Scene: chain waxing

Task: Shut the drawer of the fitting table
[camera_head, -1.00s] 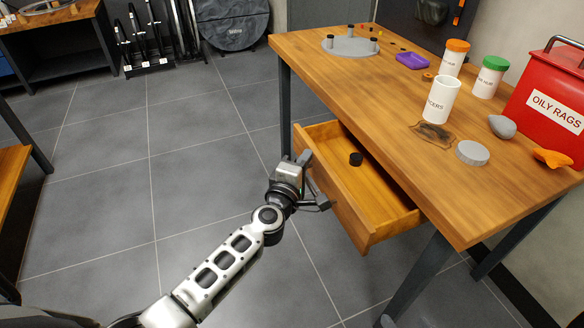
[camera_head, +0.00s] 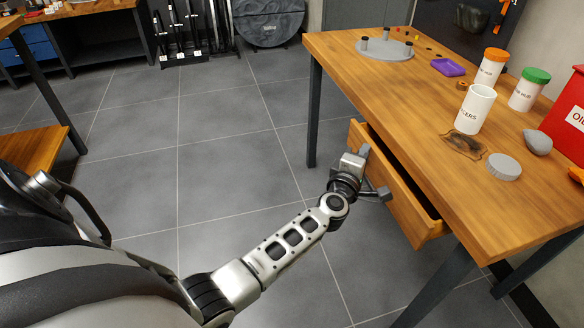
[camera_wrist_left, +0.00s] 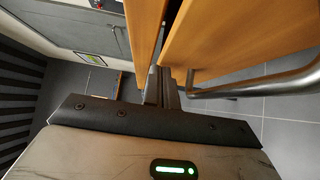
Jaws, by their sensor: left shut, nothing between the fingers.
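The wooden fitting table (camera_head: 440,110) stands at the right in the head view. Its drawer (camera_head: 400,190) is pulled out a little, with a narrow dark gap between its front and the table's edge. My left gripper (camera_head: 359,155) is shut and empty, with its tips at the left end of the drawer front. Whether they touch it, I cannot tell. In the left wrist view my shut fingers (camera_wrist_left: 165,88) are beside the wooden drawer front (camera_wrist_left: 235,35), with its metal bar handle (camera_wrist_left: 275,85) to the right. The inside of the drawer is almost wholly hidden. My right gripper is not in view.
On the tabletop are a white cup (camera_head: 475,108), two lidded white bottles (camera_head: 490,68) (camera_head: 527,92), a grey disc (camera_head: 504,167), a purple tray (camera_head: 448,67) and a red box (camera_head: 566,125). The floor left of the table is clear.

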